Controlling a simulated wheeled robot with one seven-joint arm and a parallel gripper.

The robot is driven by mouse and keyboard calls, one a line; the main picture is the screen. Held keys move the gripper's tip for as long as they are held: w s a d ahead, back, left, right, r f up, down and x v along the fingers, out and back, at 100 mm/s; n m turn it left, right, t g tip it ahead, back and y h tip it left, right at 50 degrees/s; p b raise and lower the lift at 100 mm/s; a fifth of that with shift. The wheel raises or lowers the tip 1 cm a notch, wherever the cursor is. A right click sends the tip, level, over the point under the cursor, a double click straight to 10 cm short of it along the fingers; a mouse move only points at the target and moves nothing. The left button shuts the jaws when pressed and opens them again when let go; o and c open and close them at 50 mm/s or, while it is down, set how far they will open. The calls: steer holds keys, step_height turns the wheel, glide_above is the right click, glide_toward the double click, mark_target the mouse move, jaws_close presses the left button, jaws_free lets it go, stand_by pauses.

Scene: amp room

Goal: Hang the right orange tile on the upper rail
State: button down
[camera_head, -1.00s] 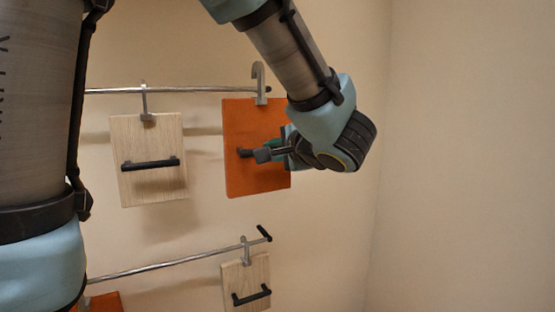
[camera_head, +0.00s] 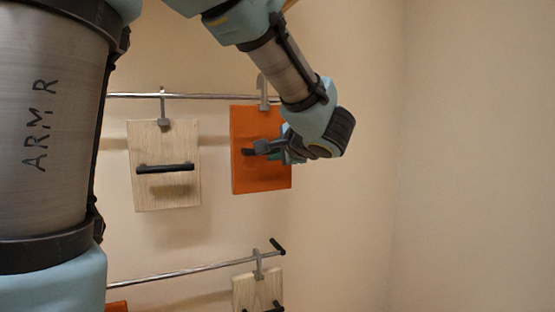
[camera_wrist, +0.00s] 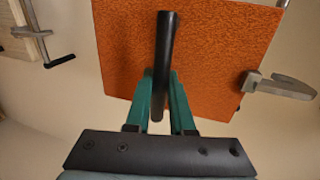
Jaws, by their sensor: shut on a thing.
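The orange tile (camera_head: 243,180) is upright in front of the wall at the upper rail (camera_head: 220,96). My gripper (camera_head: 266,147) is shut on its black handle, which shows between the green fingers (camera_wrist: 160,95) in the wrist view (camera_wrist: 166,50). The tile's grey hook (camera_head: 263,88) overlaps the right part of the upper rail in the head view; it also shows at the right of the wrist view (camera_wrist: 282,87). I cannot tell whether the hook bears on the rail. My wrist hides the tile's right side and the rail's right end.
A pale wood tile (camera_head: 165,190) hangs on the upper rail, left of the orange tile. The lower rail (camera_head: 190,271) holds another wood tile (camera_head: 250,290) and part of a second orange tile (camera_head: 117,307). The wall to the right is clear.

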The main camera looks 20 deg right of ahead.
steer(key=shift+f+b+x, duration=0.2)
steer(key=shift+b+x, duration=0.55)
steer(key=shift+x, duration=0.2)
steer(key=shift+f+b+x, duration=0.2)
steer(key=shift+b+x, duration=0.5)
steer(key=shift+x, duration=0.25)
steer(key=shift+f+b+x, duration=0.2)
steer(key=shift+b+x, duration=0.55)
steer(key=shift+x, duration=0.2)
steer(key=shift+s, duration=0.15)
steer(key=c, duration=0.7)
jaws_free()
steer(key=shift+f, duration=0.1)
steer(key=shift+s, duration=0.1)
